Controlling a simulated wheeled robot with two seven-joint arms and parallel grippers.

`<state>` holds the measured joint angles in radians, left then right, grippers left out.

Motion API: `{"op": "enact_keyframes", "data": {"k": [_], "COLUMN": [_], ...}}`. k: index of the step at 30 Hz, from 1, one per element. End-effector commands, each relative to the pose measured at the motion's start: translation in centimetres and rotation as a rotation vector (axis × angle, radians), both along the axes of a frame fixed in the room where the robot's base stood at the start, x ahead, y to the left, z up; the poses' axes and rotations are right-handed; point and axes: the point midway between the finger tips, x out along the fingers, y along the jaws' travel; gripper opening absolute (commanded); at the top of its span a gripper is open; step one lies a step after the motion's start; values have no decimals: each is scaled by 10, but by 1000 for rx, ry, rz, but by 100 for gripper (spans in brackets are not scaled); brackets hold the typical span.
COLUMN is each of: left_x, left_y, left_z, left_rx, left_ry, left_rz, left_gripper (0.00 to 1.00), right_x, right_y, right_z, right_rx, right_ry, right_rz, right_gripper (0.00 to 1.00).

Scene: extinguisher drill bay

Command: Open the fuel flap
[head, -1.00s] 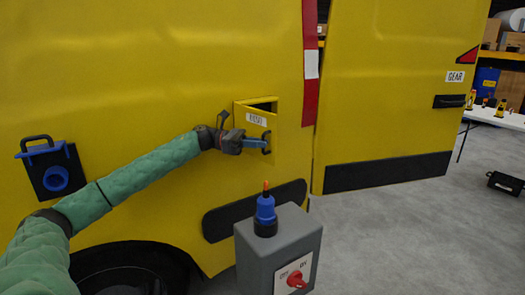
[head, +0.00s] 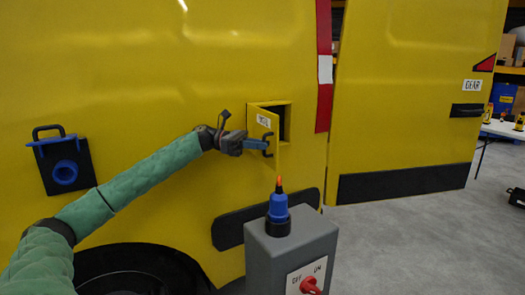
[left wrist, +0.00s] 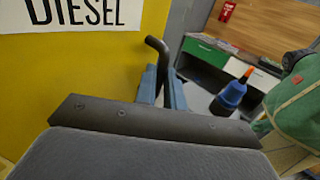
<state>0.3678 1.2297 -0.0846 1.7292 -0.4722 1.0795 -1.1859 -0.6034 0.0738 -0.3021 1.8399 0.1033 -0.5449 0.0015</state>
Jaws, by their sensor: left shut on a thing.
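The fuel flap (head: 262,129) is a small yellow door with a white label in the side of the yellow van. It stands partly open, swung out from its left edge, and a dark recess (head: 283,118) shows to its right. A black handle (head: 268,146) is on the flap's outer face. My left gripper (head: 259,145) is shut on this handle. In the left wrist view the bent handle (left wrist: 157,47) rises between the two blue fingers, beside the flap's "DIESEL" label (left wrist: 82,13). My right gripper is not in view.
A grey box (head: 290,245) with a red switch and a blue, orange-tipped object (head: 278,210) on top stands below the flap. A black panel with a blue round port (head: 65,172) is at left.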

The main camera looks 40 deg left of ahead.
Motion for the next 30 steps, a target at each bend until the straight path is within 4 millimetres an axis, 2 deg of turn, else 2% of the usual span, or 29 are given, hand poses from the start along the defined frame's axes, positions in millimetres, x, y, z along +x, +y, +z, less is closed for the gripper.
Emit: {"op": "enact_keyframes", "data": {"k": [17,18,19,30], "left_x": [-1,-1,-1,-2], "left_y": [7,7,7,5], "left_z": [5,5,5,2], "left_rx": [-2,-2,-2,-1], "left_ry": [-5,-5,-5,-3], "left_rz": [12,12,12,5], "left_gripper": [0,14,19,19], "right_x": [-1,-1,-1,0], "right_y": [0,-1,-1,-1], "right_z": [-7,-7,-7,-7], "right_rx": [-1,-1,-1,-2], "right_ry": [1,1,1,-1], "right_rz": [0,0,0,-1], "right_gripper": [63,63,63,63]}}
